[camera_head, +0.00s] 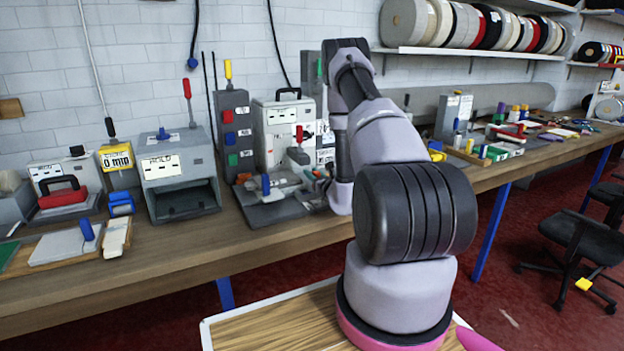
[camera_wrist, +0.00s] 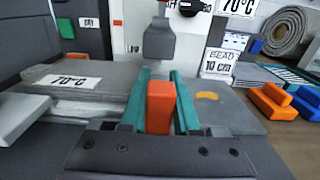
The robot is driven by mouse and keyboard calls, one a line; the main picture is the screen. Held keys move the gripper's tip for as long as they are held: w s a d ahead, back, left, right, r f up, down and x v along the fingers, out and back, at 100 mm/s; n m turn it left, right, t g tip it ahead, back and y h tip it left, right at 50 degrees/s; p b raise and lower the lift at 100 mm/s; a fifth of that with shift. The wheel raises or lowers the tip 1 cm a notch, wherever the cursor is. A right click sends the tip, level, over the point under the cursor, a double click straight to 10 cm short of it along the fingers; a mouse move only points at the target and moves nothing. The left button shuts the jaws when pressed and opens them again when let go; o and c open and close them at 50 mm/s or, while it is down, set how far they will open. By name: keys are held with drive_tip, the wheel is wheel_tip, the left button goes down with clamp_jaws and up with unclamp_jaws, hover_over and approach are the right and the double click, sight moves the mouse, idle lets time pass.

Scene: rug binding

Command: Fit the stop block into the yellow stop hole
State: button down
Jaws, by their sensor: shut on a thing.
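My gripper (camera_wrist: 160,103) is shut on an upright orange block (camera_wrist: 160,108), which stands between its two teal fingers in the wrist view. This is likely the stop block; its lower end is hidden by the gripper body. A small yellow-orange mark (camera_wrist: 207,96), likely the yellow stop hole, shows on the grey machine bed (camera_wrist: 232,116) just right of the right finger. The block is apart from it, to its left. In the head view my gripper (camera_head: 322,182) is small and partly hidden by my arm, at the grey press on the bench.
A grey press head (camera_wrist: 159,45) hangs just beyond the fingers. A "70°C" plate (camera_wrist: 75,81) lies left, and a "BEAD 10 cm" sign (camera_wrist: 218,64) stands right. Orange (camera_wrist: 272,102) and blue (camera_wrist: 306,103) blocks lie at far right. A grey box machine (camera_head: 180,170) stands left on the bench.

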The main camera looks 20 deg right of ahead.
drive_tip(key=shift+f, duration=0.8)
drive_tip(key=shift+f, duration=0.15)
drive_tip(key=c, duration=0.7)
unclamp_jaws()
drive_tip(key=shift+o, duration=0.2)
